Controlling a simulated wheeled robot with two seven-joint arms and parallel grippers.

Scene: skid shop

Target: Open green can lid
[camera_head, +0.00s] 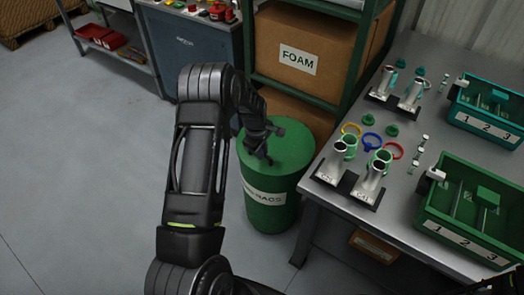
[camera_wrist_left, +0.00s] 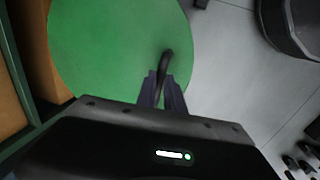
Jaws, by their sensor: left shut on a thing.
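The green can (camera_head: 268,205) stands on the floor beside the table and bears a white label, partly hidden by my left arm. Its flat green lid (camera_head: 285,150) sits on top and looks level. In the left wrist view the lid (camera_wrist_left: 110,50) fills the upper left, with a dark curved handle (camera_wrist_left: 167,62) near its edge. My left gripper (camera_head: 262,157) is over the lid; in the left wrist view its fingers (camera_wrist_left: 162,92) are shut on the handle. My right gripper does not show clearly in either view.
A grey table (camera_head: 335,205) to the right holds metal fittings, coloured rings and a green bin (camera_head: 470,205). A shelf with a FOAM box (camera_head: 300,50) stands right behind the can. A dark cabinet (camera_head: 195,50) is at the back. The floor at left is clear.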

